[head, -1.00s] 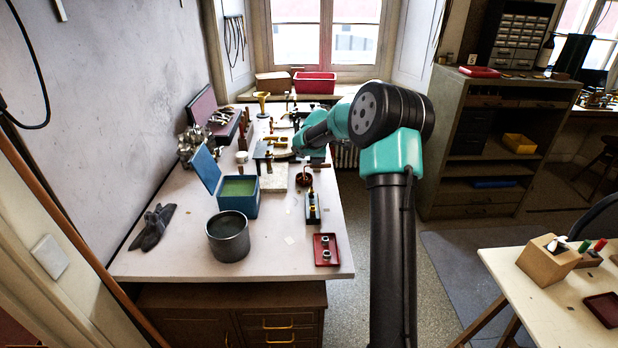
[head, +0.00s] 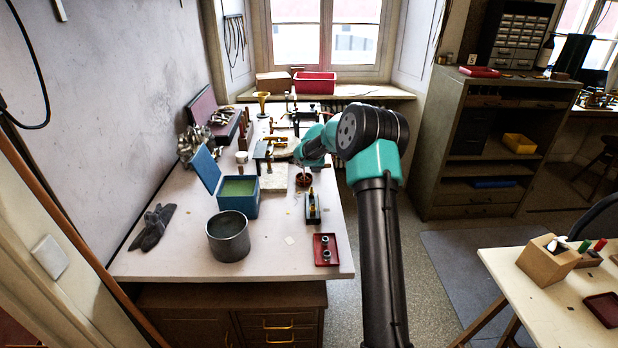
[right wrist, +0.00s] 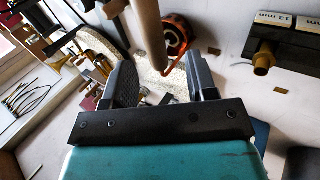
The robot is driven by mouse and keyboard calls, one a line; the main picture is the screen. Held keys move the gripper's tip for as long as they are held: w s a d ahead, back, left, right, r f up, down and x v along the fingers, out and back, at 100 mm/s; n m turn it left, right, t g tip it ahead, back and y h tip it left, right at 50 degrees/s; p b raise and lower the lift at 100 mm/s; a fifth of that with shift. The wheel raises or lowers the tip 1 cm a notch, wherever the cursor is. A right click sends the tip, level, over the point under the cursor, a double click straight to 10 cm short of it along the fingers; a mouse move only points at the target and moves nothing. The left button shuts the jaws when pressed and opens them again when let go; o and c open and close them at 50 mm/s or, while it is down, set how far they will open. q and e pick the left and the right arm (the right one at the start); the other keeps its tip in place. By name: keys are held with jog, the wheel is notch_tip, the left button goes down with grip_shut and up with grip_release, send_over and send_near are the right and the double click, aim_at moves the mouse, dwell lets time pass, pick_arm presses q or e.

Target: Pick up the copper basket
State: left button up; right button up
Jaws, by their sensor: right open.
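The copper basket (head: 303,181) is a small round reddish-brown vessel on the white bench, right of the blue box. It also shows in the right wrist view (right wrist: 177,34), beyond my right gripper. A copper wire runs from it toward a thick tan rod (right wrist: 148,30), which looks like its handle. My right gripper (right wrist: 163,78) is open. The rod's near end appears between or just beyond the fingers; I cannot tell whether it touches them. In the head view my right gripper is just above and behind the basket, mostly hidden by my arm. My left gripper is out of view.
The blue box (head: 238,208) with its lid up and a grey metal pot (head: 228,238) stand left of the basket. A dark holder with yellow-tipped tools (head: 312,208) and a red tray (head: 326,250) are in front. A pale block (head: 272,178) lies close on the left.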

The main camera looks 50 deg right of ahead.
jog(key=x, duration=0.4)
jog(key=shift+w+d, duration=0.1)
jog(key=shift+d, duration=0.1)
jog(key=shift+c, duration=0.4)
grip_shut()
